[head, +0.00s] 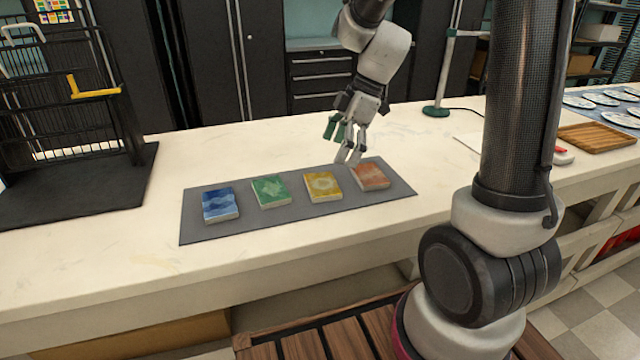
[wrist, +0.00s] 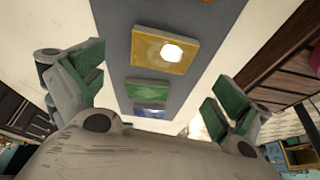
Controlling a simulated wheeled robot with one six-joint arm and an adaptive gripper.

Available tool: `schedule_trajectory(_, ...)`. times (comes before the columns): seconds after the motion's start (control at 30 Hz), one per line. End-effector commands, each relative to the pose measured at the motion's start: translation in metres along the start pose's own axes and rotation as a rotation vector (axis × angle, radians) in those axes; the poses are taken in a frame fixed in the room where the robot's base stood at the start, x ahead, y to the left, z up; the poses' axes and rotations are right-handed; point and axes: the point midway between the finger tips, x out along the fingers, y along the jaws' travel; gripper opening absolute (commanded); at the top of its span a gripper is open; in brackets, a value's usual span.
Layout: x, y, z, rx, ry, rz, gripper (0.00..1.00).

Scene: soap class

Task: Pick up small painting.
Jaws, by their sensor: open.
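Small square painted blocks, likely the small paintings, lie in a row on a grey mat (head: 205,233). From left they are blue (head: 220,205), green (head: 271,191), yellow (head: 323,187) and orange-red (head: 370,176). My gripper (head: 345,143) is open and empty above the mat's back edge, near the yellow and orange-red blocks and apart from them. In the wrist view, the yellow block (wrist: 165,49) is nearest the middle, between and beyond the spread green-padded fingers.
A black wire rack (head: 60,90) stands on a dark base at the left of the white counter (head: 120,260). The counter around the mat is mostly clear.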

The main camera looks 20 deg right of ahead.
Motion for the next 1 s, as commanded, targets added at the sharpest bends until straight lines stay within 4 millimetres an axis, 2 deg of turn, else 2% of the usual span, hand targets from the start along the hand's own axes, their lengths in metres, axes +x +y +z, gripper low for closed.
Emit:
schedule_trajectory(0.17, 0.006, 0.000, 0.000, -0.064, 0.000, -0.001, 1.00)
schedule_trajectory(0.6, 0.067, -0.004, 0.000, -0.065, -0.001, -0.004, 1.00)
schedule_trajectory(0.7, 0.076, -0.004, 0.000, -0.067, -0.001, -0.002, 1.00)
schedule_trajectory(0.93, 0.078, -0.004, 0.000, -0.066, -0.001, 0.000, 1.00)
schedule_trajectory(0.97, 0.078, -0.004, 0.000, -0.066, -0.001, 0.000, 0.98)
schedule_trajectory(1.0, 0.078, -0.004, 0.000, -0.066, -0.001, 0.000, 0.91)
